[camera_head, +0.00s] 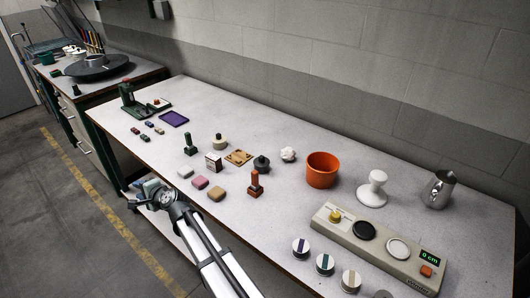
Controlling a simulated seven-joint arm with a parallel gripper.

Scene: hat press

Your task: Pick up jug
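The jug (437,191) is a small shiny metal pitcher. It stands upright on the grey tabletop (330,215) at the far right, near the back edge and the wall. My gripper (149,192) is at the front edge of the table on the left, far from the jug and not touching it. It is small in this view, and its fingers are too unclear to tell open from shut. The jug is in full view with nothing in front of it.
A white mushroom-shaped press (374,189) stands left of the jug, with an orange pot (321,170) beyond it. A beige panel (372,245) with knobs and a green display lies in front. Several stamps and blocks (200,182) crowd the middle. A concrete wall (400,70) rises behind.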

